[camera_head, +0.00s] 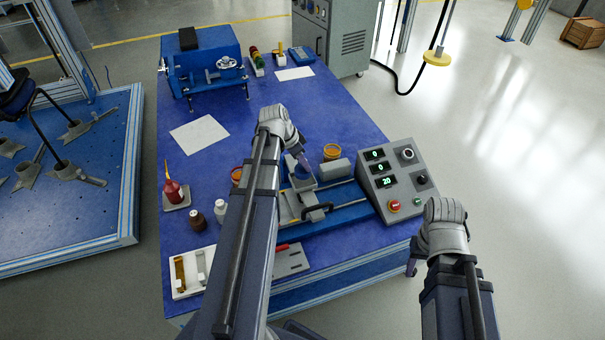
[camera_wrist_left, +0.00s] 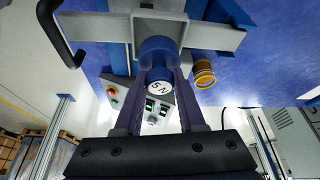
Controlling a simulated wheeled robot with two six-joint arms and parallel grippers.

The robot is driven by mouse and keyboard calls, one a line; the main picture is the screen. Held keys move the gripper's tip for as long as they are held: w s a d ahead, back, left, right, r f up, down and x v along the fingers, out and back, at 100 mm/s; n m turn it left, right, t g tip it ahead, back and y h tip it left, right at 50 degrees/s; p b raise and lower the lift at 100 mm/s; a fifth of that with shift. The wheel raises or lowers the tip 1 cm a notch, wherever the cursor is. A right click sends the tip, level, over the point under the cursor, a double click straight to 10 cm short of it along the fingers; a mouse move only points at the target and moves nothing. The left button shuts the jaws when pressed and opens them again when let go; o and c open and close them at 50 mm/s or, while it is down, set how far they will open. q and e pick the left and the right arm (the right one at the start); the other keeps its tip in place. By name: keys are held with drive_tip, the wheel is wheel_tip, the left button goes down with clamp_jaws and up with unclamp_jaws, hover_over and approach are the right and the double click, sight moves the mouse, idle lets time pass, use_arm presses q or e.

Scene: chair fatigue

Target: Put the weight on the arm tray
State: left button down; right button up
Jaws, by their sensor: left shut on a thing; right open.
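My left gripper (camera_head: 303,164) is over the grey test rig on the blue table. In the left wrist view the gripper (camera_wrist_left: 160,80) is shut on a blue cylindrical weight (camera_wrist_left: 157,57) whose pale end reads 5 N. A grey tray-like part with raised edges (camera_wrist_left: 218,38) is right by the weight; I cannot tell whether they touch. In the head view the weight is mostly hidden by the gripper, and a grey part of the rig (camera_head: 302,184) shows just below it. My right gripper (camera_head: 411,268) is open and empty, off the table's right front edge.
A control box (camera_head: 395,178) with green displays stands right of the rig.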

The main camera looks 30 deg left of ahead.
sight(303, 170)
use_arm(q)
drive_tip(key=shift+f+b, duration=1.9)
drive_tip(key=shift+b, duration=0.05)
drive_tip(key=shift+r, duration=0.1)
drive_tip(key=c, duration=1)
unclamp_jaws()
drive_tip(key=shift+f, duration=0.2)
drive_tip(key=o, duration=0.5)
drive_tip(key=shift+r, duration=0.15)
